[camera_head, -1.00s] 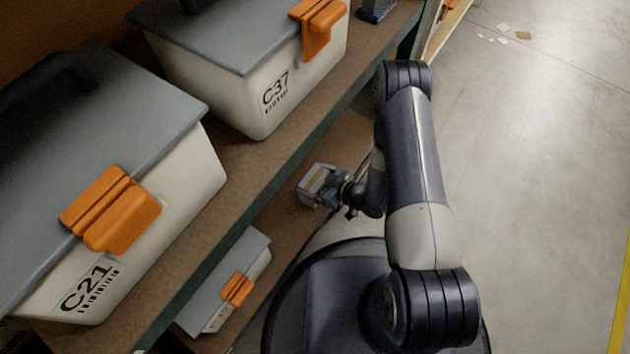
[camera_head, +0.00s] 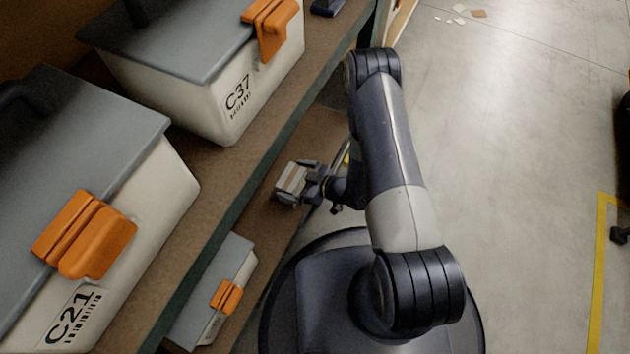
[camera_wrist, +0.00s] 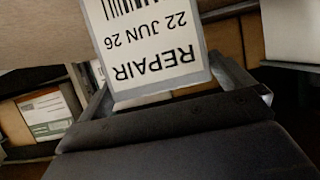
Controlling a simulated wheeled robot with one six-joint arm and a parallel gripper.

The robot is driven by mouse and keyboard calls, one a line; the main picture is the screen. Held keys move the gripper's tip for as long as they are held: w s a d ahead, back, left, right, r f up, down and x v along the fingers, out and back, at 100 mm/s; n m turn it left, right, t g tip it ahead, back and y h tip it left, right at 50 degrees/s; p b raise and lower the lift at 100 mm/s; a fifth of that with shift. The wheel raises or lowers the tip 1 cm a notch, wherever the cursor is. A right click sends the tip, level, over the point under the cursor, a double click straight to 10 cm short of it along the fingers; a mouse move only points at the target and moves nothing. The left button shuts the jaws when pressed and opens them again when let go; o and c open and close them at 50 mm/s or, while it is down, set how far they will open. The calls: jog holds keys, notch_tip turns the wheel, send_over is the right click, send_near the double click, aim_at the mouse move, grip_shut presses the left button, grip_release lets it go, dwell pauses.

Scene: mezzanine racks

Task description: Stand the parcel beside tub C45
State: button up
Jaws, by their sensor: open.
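My gripper (camera_head: 304,183) is low over the lower shelf, with its jaws open. A small grey block with a tan stripe (camera_head: 290,178), possibly the parcel, is at its fingertips. In the wrist view, a grey-edged thing with a white label reading REPAIR, 22 JUN 26 (camera_wrist: 150,55) sits between the open fingers of my gripper (camera_wrist: 175,92). I cannot tell whether either finger touches it. A grey-lidded tub with an orange latch (camera_head: 214,292) stands on the lower shelf. Its label is too small to read, so I cannot tell whether it is C45.
Tubs C21 (camera_head: 150,212) and C37 (camera_head: 215,105) stand on the upper shelf (camera_head: 190,190), above the tub on the lower shelf. In the wrist view, a brown carton with a white and green label (camera_wrist: 45,112) is at left. Open concrete floor (camera_head: 490,160) lies right.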

jog(key=p+v, duration=0.2)
jog(key=v, duration=0.8)
jog(key=shift+s+d, duration=0.15)
jog(key=shift+d, duration=0.05)
jog(key=shift+r, duration=0.1)
